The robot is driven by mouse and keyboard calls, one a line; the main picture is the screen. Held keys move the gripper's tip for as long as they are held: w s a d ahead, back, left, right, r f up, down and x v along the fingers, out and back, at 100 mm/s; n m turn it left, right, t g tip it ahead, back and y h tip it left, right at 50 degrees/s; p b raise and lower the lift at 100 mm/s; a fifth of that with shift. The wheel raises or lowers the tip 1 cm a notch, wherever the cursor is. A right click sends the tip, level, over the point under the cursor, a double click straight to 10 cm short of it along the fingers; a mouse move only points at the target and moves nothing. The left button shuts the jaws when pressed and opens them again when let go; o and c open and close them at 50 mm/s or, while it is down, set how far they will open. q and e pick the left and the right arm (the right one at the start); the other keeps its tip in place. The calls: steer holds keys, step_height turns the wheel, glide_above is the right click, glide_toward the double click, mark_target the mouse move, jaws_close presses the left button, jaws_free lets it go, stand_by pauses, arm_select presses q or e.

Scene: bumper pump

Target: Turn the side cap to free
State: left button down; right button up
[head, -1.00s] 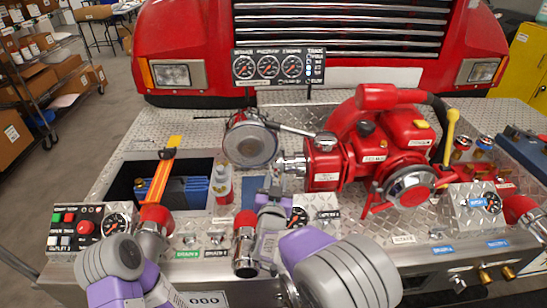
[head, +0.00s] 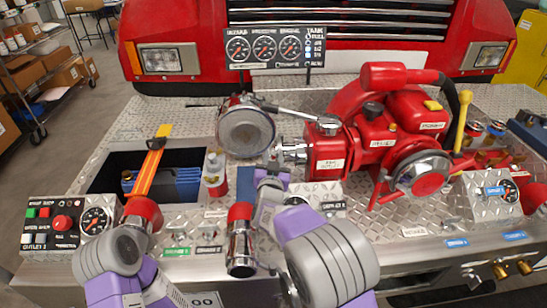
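The red pump (head: 385,135) stands on the diamond-plate bumper, right of the middle. A large round chrome cap (head: 246,131) faces me at the left end of its chrome side fitting (head: 291,153), with a long metal handle running from it over the pump. Another round chrome cover (head: 421,173) sits on the pump's front. My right gripper (head: 271,180) is below and slightly right of the large cap, apart from it, near the front edge. Its finger gap is unclear. My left arm (head: 112,252) is at the lower left; its fingers are not visible.
Chrome outlets with red collars (head: 240,213) and (head: 142,212) rise at the front edge. A bottle (head: 215,175) stands beside an open well (head: 104,177) holding blue items and an orange strap. A gauge panel (head: 276,47) stands behind.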

steer(key=shift+w+d, duration=0.1)
steer(key=shift+w, duration=0.75)
steer(key=shift+c, duration=0.2)
jaws_close()
